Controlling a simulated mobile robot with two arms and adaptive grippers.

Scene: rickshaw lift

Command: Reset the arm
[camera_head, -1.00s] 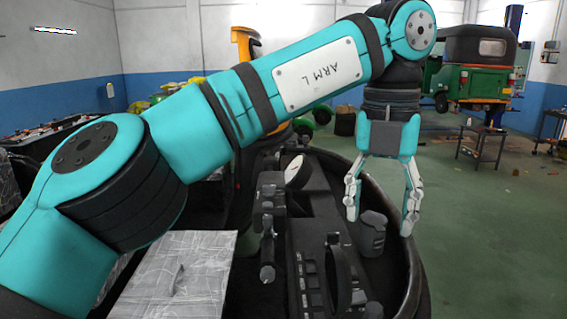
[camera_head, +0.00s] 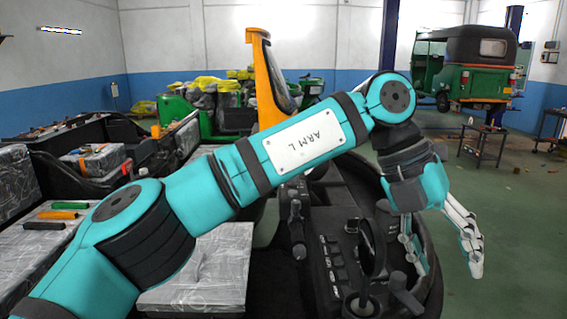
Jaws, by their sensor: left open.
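My left arm (camera_head: 300,142), teal and labelled "ARM L", reaches from the lower left across the view. Its left gripper (camera_head: 446,270) hangs at the right, open and empty, with its pale fingers spread. One finger is over the rim of the black console and the other is out past it, over the green floor. My right arm and gripper are not in view.
The black console (camera_head: 330,260) with levers and buttons lies below the gripper. Wrapped grey boxes (camera_head: 215,265) and colored-handled tools (camera_head: 64,206) are at the left. A green rickshaw (camera_head: 470,75) and small table (camera_head: 483,145) stand behind.

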